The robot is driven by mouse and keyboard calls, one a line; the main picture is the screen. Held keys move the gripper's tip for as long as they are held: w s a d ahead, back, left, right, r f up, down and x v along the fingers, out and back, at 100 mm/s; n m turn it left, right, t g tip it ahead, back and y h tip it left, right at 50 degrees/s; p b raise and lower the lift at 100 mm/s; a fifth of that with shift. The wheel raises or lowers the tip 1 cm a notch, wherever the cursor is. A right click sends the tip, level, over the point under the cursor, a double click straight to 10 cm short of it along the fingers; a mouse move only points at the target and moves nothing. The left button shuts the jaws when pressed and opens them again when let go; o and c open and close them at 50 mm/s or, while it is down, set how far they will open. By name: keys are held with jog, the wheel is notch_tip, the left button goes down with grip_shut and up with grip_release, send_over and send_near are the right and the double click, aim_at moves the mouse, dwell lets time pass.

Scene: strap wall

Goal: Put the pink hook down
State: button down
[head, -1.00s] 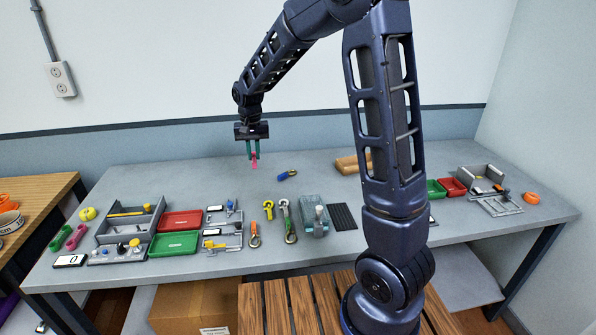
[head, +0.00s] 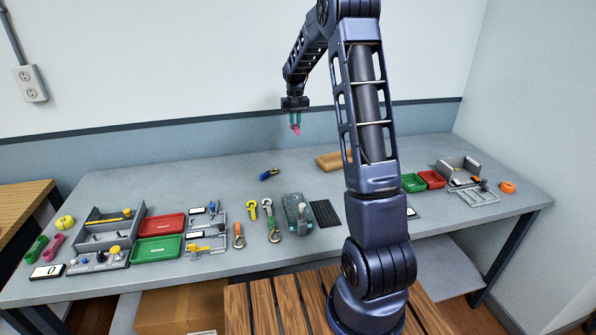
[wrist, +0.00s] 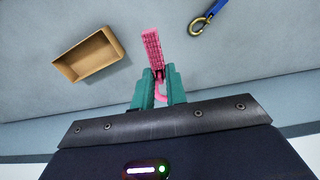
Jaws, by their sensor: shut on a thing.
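My gripper (head: 295,119) is shut on the pink hook (head: 296,130), holding it above the back part of the grey table (head: 225,172). In the wrist view the pink hook (wrist: 152,47) sits between the teal fingers (wrist: 157,88). Its textured pink strap sticks out past the fingertips and a curved pink end shows between them. The hook looks clear of the table surface in the head view.
A blue strap with a brass hook (head: 269,174) lies near the gripper, with a tan open box (head: 329,162) to its right. The back left is clear.

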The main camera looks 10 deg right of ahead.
jog(key=f, duration=0.6)
jog(key=d+f, duration=0.1)
jog(key=f, duration=1.3)
jog(key=shift+w+d, duration=0.25)
jog(key=shift+w, duration=0.05)
jog(key=shift+f, duration=0.1)
jog(key=c, duration=1.4)
grip_release()
